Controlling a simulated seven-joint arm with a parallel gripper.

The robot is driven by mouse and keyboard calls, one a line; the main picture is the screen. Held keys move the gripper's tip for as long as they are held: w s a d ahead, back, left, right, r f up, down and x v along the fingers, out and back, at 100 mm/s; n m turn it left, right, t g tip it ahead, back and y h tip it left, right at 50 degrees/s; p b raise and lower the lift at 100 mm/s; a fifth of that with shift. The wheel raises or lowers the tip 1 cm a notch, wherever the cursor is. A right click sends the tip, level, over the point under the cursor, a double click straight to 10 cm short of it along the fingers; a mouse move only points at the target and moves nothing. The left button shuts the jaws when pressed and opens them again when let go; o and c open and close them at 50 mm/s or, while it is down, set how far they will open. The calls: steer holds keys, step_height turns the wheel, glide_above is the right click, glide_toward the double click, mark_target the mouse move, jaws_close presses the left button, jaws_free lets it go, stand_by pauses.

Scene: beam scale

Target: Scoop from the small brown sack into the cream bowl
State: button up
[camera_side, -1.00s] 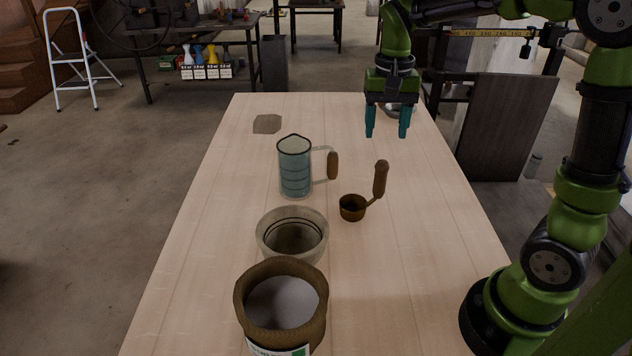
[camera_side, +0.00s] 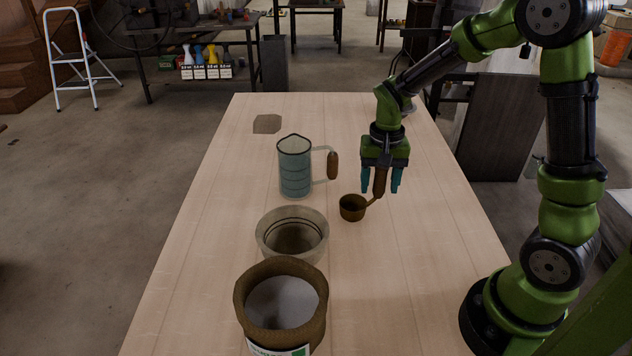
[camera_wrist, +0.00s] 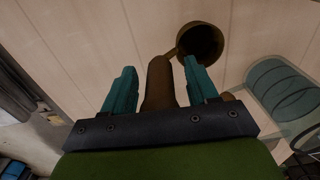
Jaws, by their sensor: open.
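A brown scoop (camera_side: 352,208) stands on the table with its handle pointing up. My gripper (camera_side: 381,186) is open, pointing down, with its teal fingers on either side of the handle. In the wrist view, the handle (camera_wrist: 159,84) lies between the fingers (camera_wrist: 161,88) with gaps on both sides, and the scoop's cup (camera_wrist: 200,42) is beyond them. The small brown sack (camera_side: 245,305) is open at the front of the table, with pale grey contents and a label. The cream bowl (camera_side: 265,236) is just behind it; its inside looks dark, and I cannot tell whether it holds anything.
A bluish measuring jug (camera_side: 295,172) with a brown handle stands left of the scoop; it also shows in the wrist view (camera_wrist: 275,85). A flat grey-brown patch (camera_side: 267,124) lies at the back left.

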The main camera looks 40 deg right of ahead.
jaws_close()
stand_by(0.3)
steer(key=shift+r, duration=0.1)
steer(key=shift+w+r, duration=0.1)
steer(key=shift+r, duration=0.5)
step_height(320, 180, up, 2)
steer(key=shift+r, duration=0.15)
steer(key=s+a+r, duration=0.1)
steer(key=s+a, duration=0.2)
steer(key=s, duration=1.2)
steer(key=w+a+r+n, duration=0.5)
steer(key=w+a+r, duration=0.2)
steer(key=a+r, duration=0.25)
steer(key=a+r+n+h, duration=0.1)
steer(key=a+r+n, duration=0.5)
steer(key=a, duration=1)
step_height(320, 180, down, 11)
steer(key=m, duration=0.2)
steer(key=shift+s+d+f, duration=0.2)
steer(key=shift+s, duration=0.25)
